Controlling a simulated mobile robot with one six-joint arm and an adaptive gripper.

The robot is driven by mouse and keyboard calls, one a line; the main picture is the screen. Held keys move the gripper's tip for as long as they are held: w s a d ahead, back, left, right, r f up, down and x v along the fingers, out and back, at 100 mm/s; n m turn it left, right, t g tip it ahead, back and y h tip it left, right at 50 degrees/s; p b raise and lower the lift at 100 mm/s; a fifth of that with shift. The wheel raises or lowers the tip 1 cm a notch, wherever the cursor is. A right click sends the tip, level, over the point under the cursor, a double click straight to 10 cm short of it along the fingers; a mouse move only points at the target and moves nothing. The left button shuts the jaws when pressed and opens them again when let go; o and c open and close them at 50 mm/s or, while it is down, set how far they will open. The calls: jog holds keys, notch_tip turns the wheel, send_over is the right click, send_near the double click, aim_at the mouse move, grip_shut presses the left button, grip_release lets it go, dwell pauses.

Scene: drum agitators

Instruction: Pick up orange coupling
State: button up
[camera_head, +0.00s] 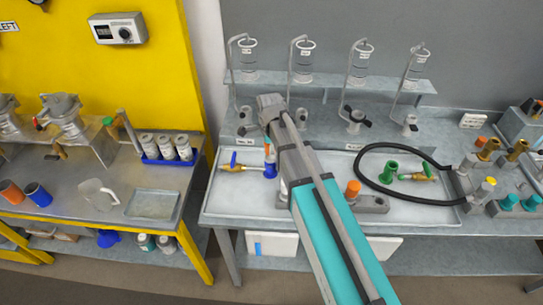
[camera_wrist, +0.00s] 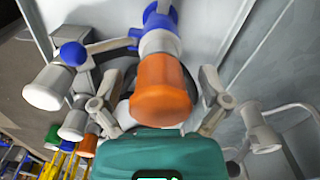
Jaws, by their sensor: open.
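In the wrist view an orange coupling (camera_wrist: 160,88) with a flared near end sits on a pale grey and blue fitting. My gripper (camera_wrist: 157,104) is open, with one grey finger on each side of the coupling; I cannot tell whether either finger touches it. In the head view an upright orange piece (camera_head: 353,188) stands on a grey block right of my arm. A smaller orange piece (camera_head: 267,149) shows above a blue part left of my arm. My arm hides the gripper in the head view.
A brass valve with a blue handle (camera_head: 234,165) lies on the shallow tray left of my arm. A black hose (camera_head: 366,158) loops around a green fitting (camera_head: 388,171) on the right. Several clear cylinders stand behind. A yellow-framed bench (camera_head: 187,252) is at left.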

jog(key=shift+f, duration=0.45)
dwell(0.3)
jog(key=c, duration=1.2)
